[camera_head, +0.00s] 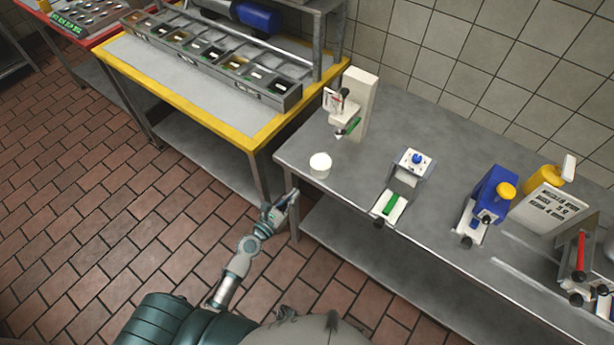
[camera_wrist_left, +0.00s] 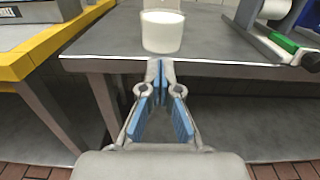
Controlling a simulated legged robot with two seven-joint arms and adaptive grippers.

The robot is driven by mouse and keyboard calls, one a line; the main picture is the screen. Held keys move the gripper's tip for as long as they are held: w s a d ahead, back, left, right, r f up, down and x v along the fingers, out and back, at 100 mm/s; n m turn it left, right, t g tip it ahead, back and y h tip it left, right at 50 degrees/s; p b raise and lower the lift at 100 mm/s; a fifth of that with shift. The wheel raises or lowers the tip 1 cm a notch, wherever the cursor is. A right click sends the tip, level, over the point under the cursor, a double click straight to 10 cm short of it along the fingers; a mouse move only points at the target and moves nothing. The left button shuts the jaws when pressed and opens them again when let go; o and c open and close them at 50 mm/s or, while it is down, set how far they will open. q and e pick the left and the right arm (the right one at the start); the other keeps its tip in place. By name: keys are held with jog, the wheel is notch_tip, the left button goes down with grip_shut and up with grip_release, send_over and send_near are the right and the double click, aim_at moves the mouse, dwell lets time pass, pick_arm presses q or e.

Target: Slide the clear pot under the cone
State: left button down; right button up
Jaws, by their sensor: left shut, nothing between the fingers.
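The clear pot (camera_head: 320,166) holds white contents and stands upright on the grey table near its front left corner. It also shows in the left wrist view (camera_wrist_left: 162,34), straight beyond my fingertips. The cone (camera_head: 341,134) hangs from a cream dispenser (camera_head: 357,100) behind the pot and a little to its right. The pot is in front of the cone, not beneath it. My left gripper (camera_head: 292,196) is at the table's front edge, shut and empty; its blue-padded fingers (camera_wrist_left: 159,66) point at the pot with a small gap. My right gripper is out of view.
A small device with a green strip (camera_head: 390,204) stands to the right of the pot. A blue machine (camera_head: 488,199) and a white sign (camera_head: 549,213) are farther right. A yellow-edged counter (camera_head: 190,106) stands at the left.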

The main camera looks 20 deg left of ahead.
pick_arm(q)
send_near(326, 159)
jog(key=shift+w, duration=0.1)
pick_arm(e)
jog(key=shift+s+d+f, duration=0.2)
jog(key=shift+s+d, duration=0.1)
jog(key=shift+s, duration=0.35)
pick_arm(q)
jog(key=x, duration=0.7)
jog(key=shift+f, duration=0.15)
jog(key=shift+w+d, duration=0.1)
jog(key=shift+w, duration=0.1)
jog(key=shift+s, duration=0.1)
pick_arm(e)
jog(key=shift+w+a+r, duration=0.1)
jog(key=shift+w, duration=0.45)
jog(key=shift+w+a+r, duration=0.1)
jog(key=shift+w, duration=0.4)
